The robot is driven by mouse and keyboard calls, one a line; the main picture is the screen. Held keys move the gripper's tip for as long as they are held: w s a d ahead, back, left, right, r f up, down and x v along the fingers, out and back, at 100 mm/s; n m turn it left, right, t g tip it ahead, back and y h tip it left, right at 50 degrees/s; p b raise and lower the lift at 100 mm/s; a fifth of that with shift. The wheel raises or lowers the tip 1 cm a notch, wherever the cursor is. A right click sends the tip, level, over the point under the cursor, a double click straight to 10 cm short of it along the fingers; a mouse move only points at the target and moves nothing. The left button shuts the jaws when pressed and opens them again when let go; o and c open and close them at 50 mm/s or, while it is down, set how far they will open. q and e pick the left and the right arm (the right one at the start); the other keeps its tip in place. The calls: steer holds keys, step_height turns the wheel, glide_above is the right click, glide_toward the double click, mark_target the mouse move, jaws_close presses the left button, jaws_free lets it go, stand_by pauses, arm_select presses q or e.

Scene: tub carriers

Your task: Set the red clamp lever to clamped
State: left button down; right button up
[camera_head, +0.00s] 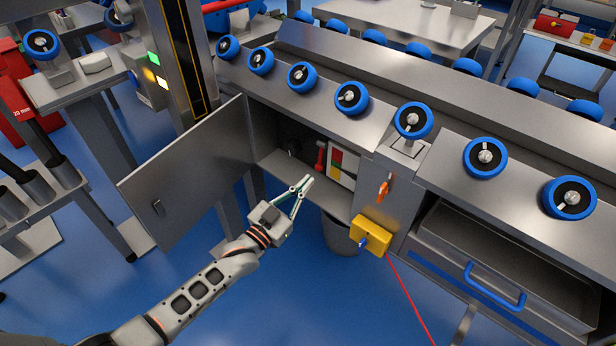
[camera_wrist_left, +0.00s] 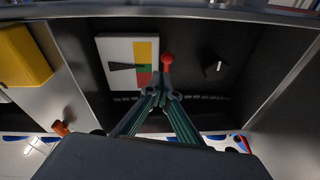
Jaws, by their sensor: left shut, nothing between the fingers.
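The red clamp lever (camera_head: 320,158) stands inside an open cabinet, beside a white, yellow and red panel. In the left wrist view its round red knob (camera_wrist_left: 167,59) shows just beyond my fingertips; its lower part is largely hidden by the fingers. My left gripper (camera_head: 307,181) is shut and empty at the cabinet opening, in front of the lever. In the left wrist view its fingertips (camera_wrist_left: 160,88) meet below the knob; I cannot tell whether they touch the lever. My right gripper is in neither view.
The cabinet door (camera_head: 190,170) stands open to the left. A dark knob (camera_wrist_left: 214,69) sits right of the lever in the wrist view. An orange handle (camera_head: 383,190) and a yellow box (camera_head: 370,236) stick out right of the opening. A grey bin (camera_head: 338,236) stands below.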

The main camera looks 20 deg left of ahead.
arm_select(q)
step_height(320, 180, down, 9)
steer(key=s+b, duration=0.1)
steer(key=s, duration=0.1)
steer(key=shift+s+a+r, duration=0.15)
steer(key=shift+s+a, duration=0.05)
steer(key=shift+a, duration=0.25)
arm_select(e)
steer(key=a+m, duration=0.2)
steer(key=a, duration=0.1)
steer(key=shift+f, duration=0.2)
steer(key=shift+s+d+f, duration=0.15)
